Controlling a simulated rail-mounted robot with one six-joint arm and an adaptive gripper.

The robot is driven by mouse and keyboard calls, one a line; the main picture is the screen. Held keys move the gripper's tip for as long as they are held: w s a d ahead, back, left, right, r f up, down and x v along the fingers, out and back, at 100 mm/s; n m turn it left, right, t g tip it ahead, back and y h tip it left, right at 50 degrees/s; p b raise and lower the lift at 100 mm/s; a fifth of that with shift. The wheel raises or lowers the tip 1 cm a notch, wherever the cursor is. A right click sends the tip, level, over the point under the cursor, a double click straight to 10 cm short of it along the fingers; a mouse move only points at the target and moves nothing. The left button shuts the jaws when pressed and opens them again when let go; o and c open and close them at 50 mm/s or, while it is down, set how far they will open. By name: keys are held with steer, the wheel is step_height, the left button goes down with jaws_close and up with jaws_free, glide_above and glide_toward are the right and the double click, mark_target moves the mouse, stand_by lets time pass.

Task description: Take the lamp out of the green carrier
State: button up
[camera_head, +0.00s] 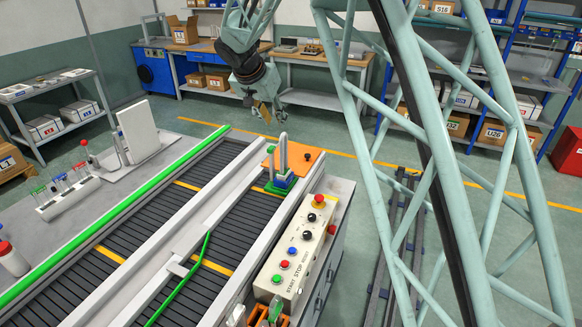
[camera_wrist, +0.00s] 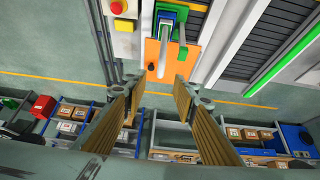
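The green carrier (camera_head: 279,187) sits at the far end of the conveyor, by an orange plate (camera_head: 302,158). A pale grey, tube-like lamp (camera_head: 283,152) stands upright in it, with a blue part at its base. In the wrist view the green carrier (camera_wrist: 183,14) and the lamp (camera_wrist: 171,27) show at the top, beyond my fingertips. My gripper (camera_head: 264,112) is beyond and above the carrier, apart from the lamp. In the wrist view my gripper (camera_wrist: 156,85) is open, its two ribbed fingers well apart with nothing between them.
A control box (camera_head: 297,249) with several buttons stands right of the carrier. A green rail (camera_head: 120,216) runs along the conveyor's left side. A rack of small tubes (camera_head: 67,196) and a white panel (camera_head: 139,128) stand on the left bench. Floor beyond the conveyor's end is clear.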

mark_target(282, 135)
steer(key=shift+w+a+f, duration=0.1)
steer(key=shift+w+f, duration=0.1)
steer(key=shift+w, duration=0.05)
steer(key=shift+f, duration=0.1)
steer(key=shift+x, duration=4.2)
steer(key=shift+p+x, duration=0.45)
steer(key=shift+x, duration=2.1)
steer(key=shift+c, duration=0.4)
jaws_close()
